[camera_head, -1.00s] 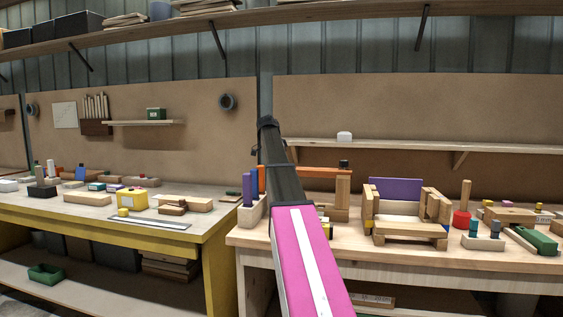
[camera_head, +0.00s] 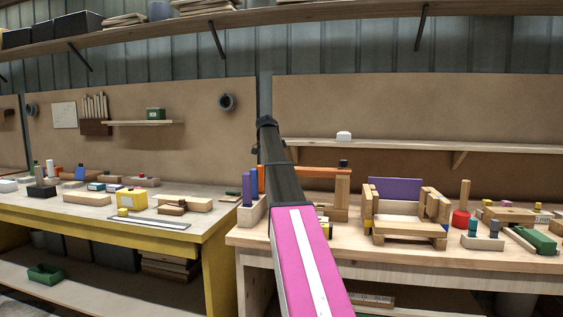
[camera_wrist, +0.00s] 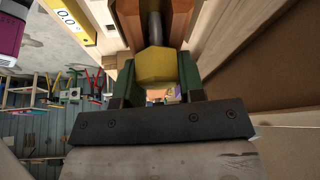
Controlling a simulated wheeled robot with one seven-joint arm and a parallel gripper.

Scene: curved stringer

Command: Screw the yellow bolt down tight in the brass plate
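The yellow bolt (camera_wrist: 156,66) shows in the wrist view, its faceted head towards the camera and its grey shank (camera_wrist: 154,28) running away from it. My gripper (camera_wrist: 157,72) has its green fingers on both sides of the bolt head and looks shut on it. The far end of the shank lies among brown and orange surfaces, and I cannot tell how deep it sits. I cannot clearly make out the brass plate. In the head view my pink and black arm hides my gripper and the bolt.
An orange bar (camera_head: 322,172) on wooden posts stands behind my arm on the right bench (camera_head: 340,246). A wooden frame with a purple panel (camera_head: 396,188) stands to its right. A wall shelf (camera_head: 420,146) runs behind.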

